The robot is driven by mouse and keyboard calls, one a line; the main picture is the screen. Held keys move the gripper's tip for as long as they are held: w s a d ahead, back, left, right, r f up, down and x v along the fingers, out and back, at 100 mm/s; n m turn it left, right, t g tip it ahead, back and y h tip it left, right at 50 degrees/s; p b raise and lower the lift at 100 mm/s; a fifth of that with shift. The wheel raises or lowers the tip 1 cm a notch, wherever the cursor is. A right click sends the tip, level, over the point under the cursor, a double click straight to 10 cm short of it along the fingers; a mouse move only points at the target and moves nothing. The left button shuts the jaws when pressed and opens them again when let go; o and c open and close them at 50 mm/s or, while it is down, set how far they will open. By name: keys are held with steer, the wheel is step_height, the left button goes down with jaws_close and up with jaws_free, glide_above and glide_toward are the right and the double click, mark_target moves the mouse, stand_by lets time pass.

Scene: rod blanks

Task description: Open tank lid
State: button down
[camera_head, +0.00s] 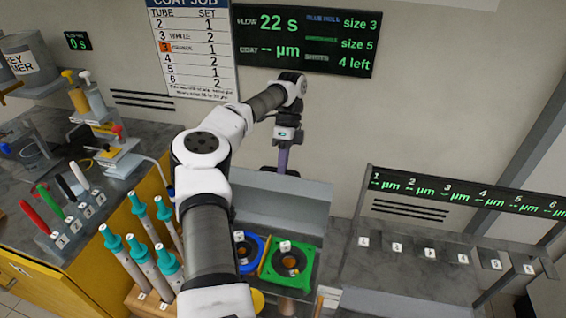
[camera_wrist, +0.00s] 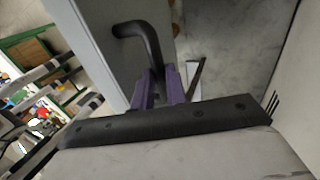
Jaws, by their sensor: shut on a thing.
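The tank lid (camera_head: 310,192) is a plain grey panel in the head view, raised at a slant behind the blue and green ring holders. It also shows as a grey slab in the wrist view (camera_wrist: 92,35). A bent black handle (camera_wrist: 148,38) stands out from the slab. My gripper (camera_wrist: 167,78) has purple fingers shut on the lower end of this handle. In the head view my gripper (camera_head: 283,165) points down at the lid's far upper edge. The fingers hide the gripped part of the handle.
A blue holder (camera_head: 257,243) and a green holder (camera_head: 306,262) with dark round openings sit in front of the lid. Teal-topped tools (camera_head: 138,250) stand in a wooden rack at left. A numbered rack (camera_head: 410,245) stands at right. The wall is close behind my gripper.

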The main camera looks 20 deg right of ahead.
steer(key=c, duration=1.4)
jaws_free()
steer(key=shift+f, duration=0.45)
steer(key=shift+r, duration=0.3)
steer(key=v, duration=0.7)
steer(key=shift+r, duration=0.1)
steer(key=shift+c, duration=0.4)
